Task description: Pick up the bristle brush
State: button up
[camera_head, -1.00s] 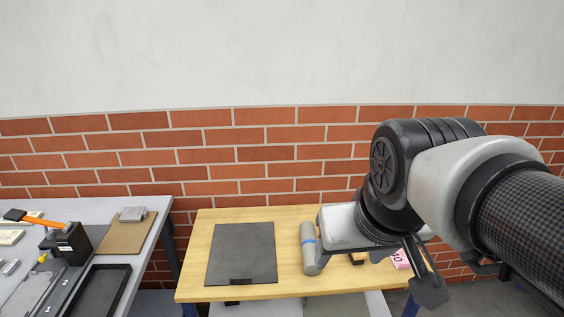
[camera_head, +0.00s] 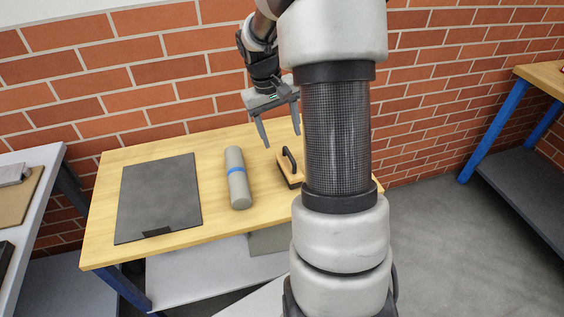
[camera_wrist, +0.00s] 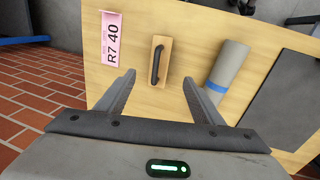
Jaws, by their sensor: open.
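The bristle brush (camera_head: 283,173), a wooden block with a black arched handle, sits on the wooden table (camera_head: 115,215), partly hidden by my arm in the head view. The wrist view shows the whole brush (camera_wrist: 165,44) from above, with the handle along its length. My gripper (camera_head: 281,139) is open and empty above the table, near the brush and apart from it. In the wrist view, the brush appears between and beyond the fingertips of my gripper (camera_wrist: 158,77). The bristles are not visible.
A grey roll with a blue band (camera_head: 237,178) lies beside the brush, and a dark flat mat (camera_head: 158,198) lies farther left. A pink label marked R7 40 (camera_wrist: 112,42) lies on the other side of the brush. A brick wall (camera_head: 150,60) stands behind the table.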

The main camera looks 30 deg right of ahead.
send_over(286, 166)
notch_tip(286, 166, down, 8)
jog(key=shift+f+b, duration=0.2)
jog(key=shift+b, duration=0.25)
jog(key=shift+w+d+f+b, duration=0.1)
jog(key=shift+d+f+b, duration=0.15)
jog(key=shift+f, duration=1.2)
jog(key=shift+d+f+b, duration=0.15)
jog(key=shift+d+f, duration=0.2)
jog(key=shift+f, duration=1.1)
jog(key=shift+c, duration=0.2)
jog(key=c, duration=1.3)
